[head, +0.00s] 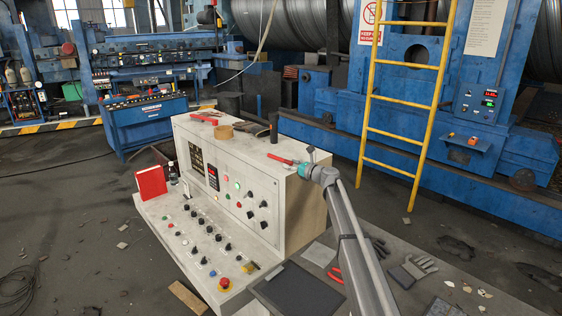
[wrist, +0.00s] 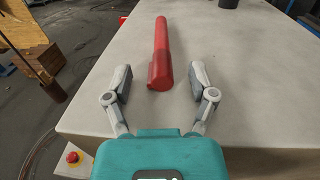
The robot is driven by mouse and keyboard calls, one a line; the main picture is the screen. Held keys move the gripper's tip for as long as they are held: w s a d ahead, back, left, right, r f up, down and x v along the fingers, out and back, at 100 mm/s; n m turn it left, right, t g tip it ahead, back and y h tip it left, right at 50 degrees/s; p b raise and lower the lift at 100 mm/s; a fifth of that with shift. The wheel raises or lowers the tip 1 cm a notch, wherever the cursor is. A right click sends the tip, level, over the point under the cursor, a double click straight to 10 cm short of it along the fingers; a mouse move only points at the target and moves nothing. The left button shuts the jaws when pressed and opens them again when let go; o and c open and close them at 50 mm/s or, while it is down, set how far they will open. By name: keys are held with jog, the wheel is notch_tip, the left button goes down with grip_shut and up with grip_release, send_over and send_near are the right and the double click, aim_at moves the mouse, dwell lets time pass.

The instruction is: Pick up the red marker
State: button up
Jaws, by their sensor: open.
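The red marker (wrist: 161,55) lies on the pale top of the control console, pointing away from me in the wrist view. Its near end sits between the tips of my gripper (wrist: 160,84). The fingers are spread apart, one on each side, with clear space between each finger and the marker. In the head view the marker (head: 279,158) lies near the front right edge of the console top, beside my gripper (head: 296,166). The small scale there hides the finger details.
The console top (head: 240,142) also holds a tape roll (head: 223,132), a red-handled tool (head: 204,119) and a dark upright cylinder (head: 273,128). A red box (head: 150,182) stands on the lower panel. A yellow ladder (head: 408,100) stands behind on the right. The top around the marker is clear.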

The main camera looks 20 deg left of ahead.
jog(key=shift+c, duration=0.3)
jog(key=c, duration=0.9)
jog(key=shift+r, duration=0.2)
notch_tip(320, 180, up, 3)
jog(key=p, duration=0.3)
jog(key=shift+s+a+r+p, duration=0.8)
jog(key=shift+a+r+p, duration=0.85)
jog(key=shift+a, duration=0.55)
jog(key=shift+s+a+r+p, duration=0.85)
jog(key=shift+a+r+p, duration=0.8)
jog(key=shift+a, duration=0.55)
jog(key=shift+s+a+r+p, duration=0.8)
jog(key=shift+a+r+p, duration=0.85)
jog(key=shift+a, duration=0.55)
jog(key=shift+f, duration=0.15)
